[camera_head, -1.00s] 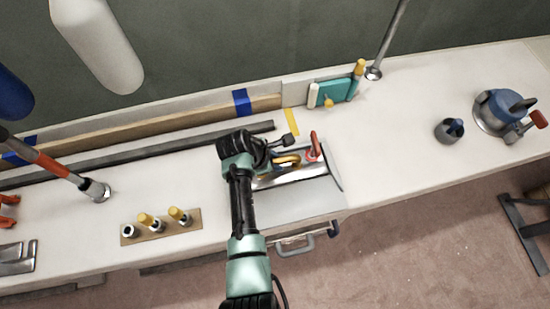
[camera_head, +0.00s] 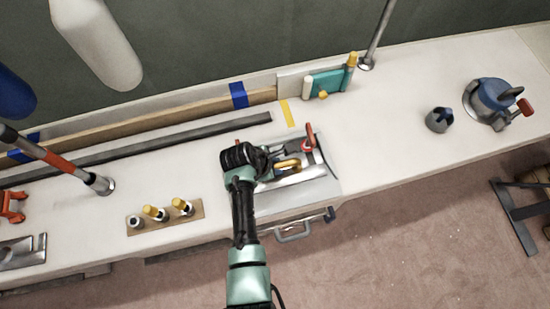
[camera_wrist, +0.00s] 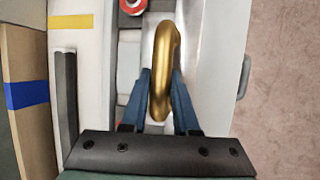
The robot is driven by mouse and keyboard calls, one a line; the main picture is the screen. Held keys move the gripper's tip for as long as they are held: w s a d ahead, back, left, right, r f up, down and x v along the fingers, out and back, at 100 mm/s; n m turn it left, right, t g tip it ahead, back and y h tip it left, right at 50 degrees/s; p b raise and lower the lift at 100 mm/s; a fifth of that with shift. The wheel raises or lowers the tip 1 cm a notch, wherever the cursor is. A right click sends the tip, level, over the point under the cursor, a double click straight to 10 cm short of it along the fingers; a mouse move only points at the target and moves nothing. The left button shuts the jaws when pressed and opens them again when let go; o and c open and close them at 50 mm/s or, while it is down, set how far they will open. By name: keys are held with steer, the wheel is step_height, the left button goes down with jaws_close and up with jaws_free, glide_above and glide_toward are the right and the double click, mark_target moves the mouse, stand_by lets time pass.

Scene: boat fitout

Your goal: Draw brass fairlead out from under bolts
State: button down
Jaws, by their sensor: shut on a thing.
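The brass fairlead (camera_head: 288,166) is a gold-coloured loop at the metal tray (camera_head: 318,187) on the bench. In the wrist view the fairlead (camera_wrist: 161,60) stands edge-on between my gripper's two blue fingers. My gripper (camera_wrist: 160,88) is shut on it, with a finger against each side. In the head view my gripper (camera_head: 272,162) reaches the fairlead from the left, and my wrist hides part of the tray. Grey pieces (camera_wrist: 128,65) lie just left of the fairlead in the wrist view; I cannot tell whether they are the bolts.
A red-handled piece (camera_head: 309,139) stands just behind the fairlead. A cardboard strip (camera_head: 190,218) with yellow-topped pieces lies to the left. A long dark bar (camera_head: 160,143) and a teal block (camera_head: 328,83) lie behind.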

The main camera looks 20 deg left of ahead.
steer(key=shift+s+d+r+p, duration=0.1)
steer(key=shift+s+d+p, duration=0.65)
steer(key=shift+s+p, duration=0.3)
steer(key=shift+s+d+r+p, duration=0.1)
steer(key=shift+s+d+p, duration=0.6)
steer(key=shift+s+p, duration=0.3)
steer(key=c, duration=0.6)
jaws_free()
steer(key=shift+s+f, duration=0.15)
steer(key=p+v, duration=0.1)
steer(key=v, duration=1.2)
